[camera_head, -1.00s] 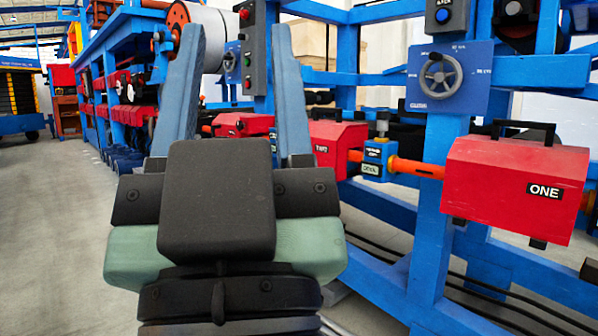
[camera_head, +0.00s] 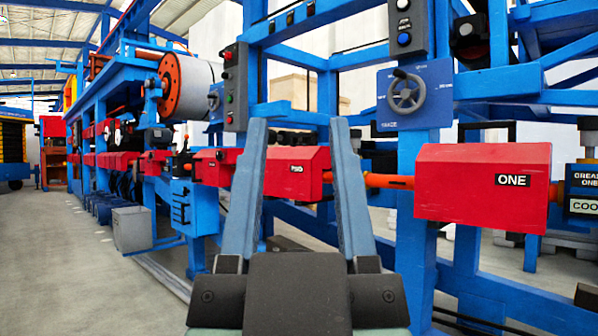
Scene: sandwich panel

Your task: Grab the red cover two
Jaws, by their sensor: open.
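The red cover two (camera_head: 296,171) is a red box-shaped cover with a partly legible label, on the blue frame in the middle. My gripper (camera_head: 298,128) is open, its two grey-blue fingers pointing up and forward. The cover looks farther off than the fingertips, and I see no contact. The red cover labelled ONE (camera_head: 470,187) is to the right.
A handwheel (camera_head: 406,92) on a blue panel and a blue upright (camera_head: 412,230) stand right of the gripper. A control box with buttons (camera_head: 234,88) is at upper left. A grey bin (camera_head: 131,229) stands on the floor. The floor at left (camera_head: 70,270) is clear.

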